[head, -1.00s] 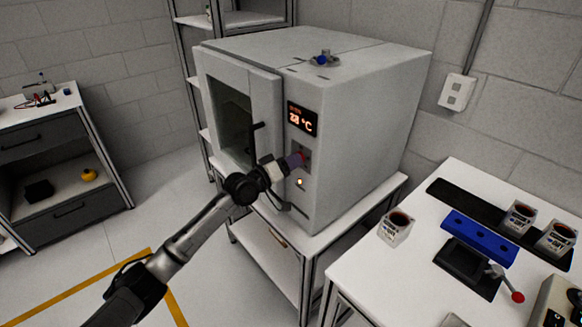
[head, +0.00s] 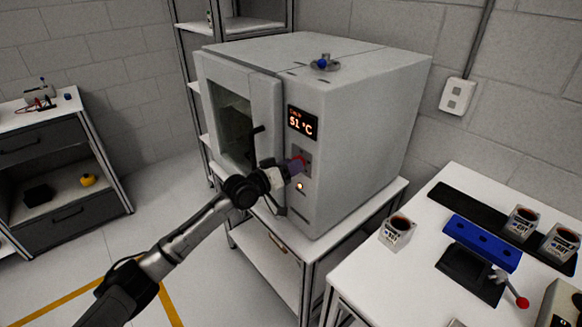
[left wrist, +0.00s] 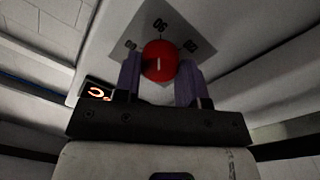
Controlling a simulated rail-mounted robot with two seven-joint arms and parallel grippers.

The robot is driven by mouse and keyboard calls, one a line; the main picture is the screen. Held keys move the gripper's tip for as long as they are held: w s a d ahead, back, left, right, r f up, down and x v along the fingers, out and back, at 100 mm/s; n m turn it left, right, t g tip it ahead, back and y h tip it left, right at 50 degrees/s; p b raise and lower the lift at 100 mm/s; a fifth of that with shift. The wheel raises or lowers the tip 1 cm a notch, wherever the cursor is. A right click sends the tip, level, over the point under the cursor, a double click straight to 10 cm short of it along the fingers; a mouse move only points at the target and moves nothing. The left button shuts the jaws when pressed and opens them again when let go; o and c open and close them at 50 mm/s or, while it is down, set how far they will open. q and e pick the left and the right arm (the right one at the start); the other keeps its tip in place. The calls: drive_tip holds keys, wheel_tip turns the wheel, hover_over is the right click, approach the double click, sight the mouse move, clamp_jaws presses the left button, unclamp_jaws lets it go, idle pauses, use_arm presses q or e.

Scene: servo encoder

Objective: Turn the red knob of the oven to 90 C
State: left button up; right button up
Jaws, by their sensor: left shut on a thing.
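The oven (head: 350,130) is a large light-grey box on a white stand. Its display (head: 301,123) shows about 51 °C in red digits. The red knob (left wrist: 160,52) sits on a square dial plate with printed numbers, one reading like 90, seen tilted in the left wrist view. A short white mark on the knob points roughly up and down in that view. My left gripper (head: 297,164) is at the front panel below the display, its purple fingers shut on the knob from both sides. In the head view they hide most of the knob. My right gripper is not in view.
The oven door (head: 265,120) with its dark handle is left of the panel. A small lit lamp (head: 299,186) is just below the knob. A white table (head: 400,280) with cups and a blue block stands at the right. A drawer cabinet (head: 70,215) is at the left.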

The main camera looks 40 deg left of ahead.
use_arm(q)
drive_tip(key=o, duration=0.9)
drive_tip(key=shift+o, duration=0.2)
drive_tip(key=p+v, duration=0.2)
drive_tip(key=v, duration=1.1)
drive_tip(key=shift+s+p, duration=0.35)
drive_tip(key=shift+s, duration=0.1)
